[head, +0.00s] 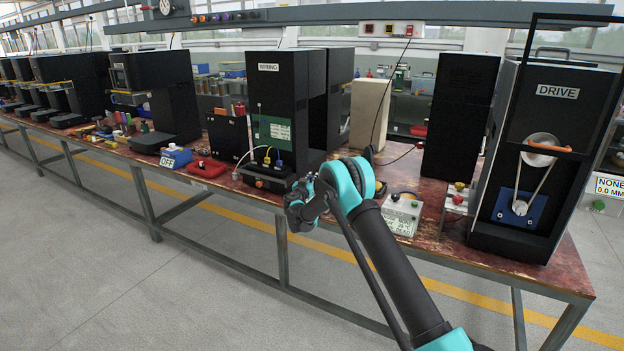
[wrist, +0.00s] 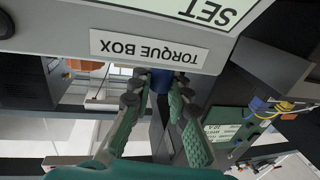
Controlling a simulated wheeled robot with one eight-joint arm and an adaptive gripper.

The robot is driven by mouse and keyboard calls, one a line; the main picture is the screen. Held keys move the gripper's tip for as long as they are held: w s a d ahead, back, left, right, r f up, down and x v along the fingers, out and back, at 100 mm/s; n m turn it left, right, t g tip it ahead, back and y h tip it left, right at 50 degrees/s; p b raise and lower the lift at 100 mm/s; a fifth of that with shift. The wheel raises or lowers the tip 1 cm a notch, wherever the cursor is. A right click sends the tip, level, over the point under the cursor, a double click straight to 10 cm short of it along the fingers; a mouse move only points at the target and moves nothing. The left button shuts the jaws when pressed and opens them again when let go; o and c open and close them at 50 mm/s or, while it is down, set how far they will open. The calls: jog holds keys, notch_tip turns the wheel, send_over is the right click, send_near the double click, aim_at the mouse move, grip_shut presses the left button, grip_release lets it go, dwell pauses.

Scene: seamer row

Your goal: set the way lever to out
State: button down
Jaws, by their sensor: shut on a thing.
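In the wrist view my gripper (wrist: 160,88) has its two green fingers with dark tips closed on a small blue piece (wrist: 161,80), at the edge of a grey box labelled TORQUE BOX (wrist: 150,47). The label and a screen reading SET appear upside down. In the head view my gripper (head: 302,205) is over the bench's front edge, in front of the cabinet labelled WIRING (head: 280,85); its fingertips are too small to make out. I cannot tell whether the blue piece is the way lever. No label with the word way or out is readable.
The bench (head: 455,222) carries a grey box with a screen (head: 402,213), a DRIVE machine (head: 540,165) with pulleys and belt, and a red tray (head: 207,168). Cables run from the wiring cabinet. The floor (head: 180,270) in front is clear.

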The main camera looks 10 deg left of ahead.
jog(key=w, duration=0.1)
jog(key=w+d, duration=0.1)
jog(key=w, duration=0.2)
jog(key=shift+w+d, duration=0.3)
jog(key=shift+w, duration=0.05)
jog(key=c, duration=1.4)
grip_release()
jog(key=shift+s, duration=0.15)
jog(key=s, duration=0.4)
jog(key=s+a, duration=0.1)
jog(key=s, duration=0.6)
jog(key=shift+s+a, duration=0.3)
jog(key=shift+a, duration=0.1)
